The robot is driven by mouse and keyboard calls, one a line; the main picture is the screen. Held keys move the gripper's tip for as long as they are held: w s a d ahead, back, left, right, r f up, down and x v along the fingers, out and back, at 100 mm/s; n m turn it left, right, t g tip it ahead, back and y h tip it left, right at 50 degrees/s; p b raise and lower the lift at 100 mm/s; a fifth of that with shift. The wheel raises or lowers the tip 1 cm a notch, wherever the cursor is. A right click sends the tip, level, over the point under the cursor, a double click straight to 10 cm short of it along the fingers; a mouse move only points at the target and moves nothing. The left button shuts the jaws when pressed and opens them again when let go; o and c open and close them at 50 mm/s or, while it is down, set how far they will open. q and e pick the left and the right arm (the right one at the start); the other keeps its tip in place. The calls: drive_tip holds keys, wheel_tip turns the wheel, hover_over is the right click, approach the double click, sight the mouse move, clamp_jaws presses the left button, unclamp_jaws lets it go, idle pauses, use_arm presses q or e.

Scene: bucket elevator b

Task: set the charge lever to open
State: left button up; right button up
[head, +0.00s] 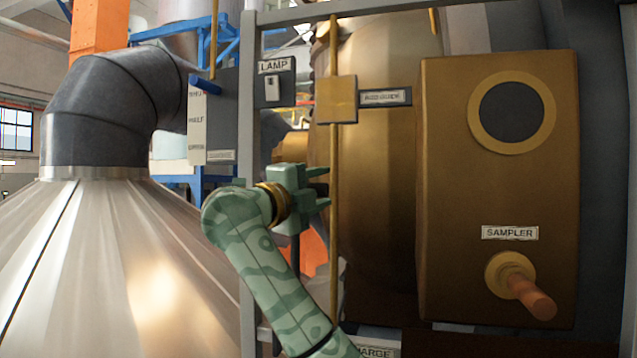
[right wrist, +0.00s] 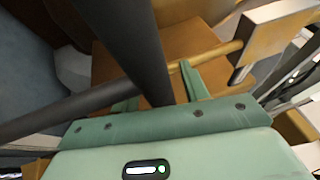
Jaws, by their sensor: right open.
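My right gripper (head: 323,187), pale green, is open and points to the right in the head view, in front of the yellow vertical rod. In the right wrist view its two fingers (right wrist: 160,92) are apart, and a dark bar (right wrist: 145,50) crosses the view between them. I cannot tell whether they touch anything. A label ending in "HARGE" (head: 378,352) shows at the bottom edge, partly hidden by my arm. No lever is clearly visible beside it. A blue handle (head: 205,84) sits at a panel with a three-word scale (head: 197,122), too small to read.
A yellow rod (head: 334,240) carries a square block (head: 337,98). A bronze box (head: 440,180) with a "SAMPLER" label (head: 510,232) and orange handle (head: 532,297) stands right. A grey frame post (head: 248,280) and a metal cone (head: 130,260) stand left. A lamp switch (head: 272,88) is above.

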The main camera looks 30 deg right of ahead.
drive_tip(key=shift+c, duration=0.4)
clamp_jaws()
use_arm(q)
drive_tip(key=shift+f, duration=0.15)
use_arm(e)
drive_tip(key=shift+a+f, duration=0.1)
drive_tip(key=shift+a, duration=0.05)
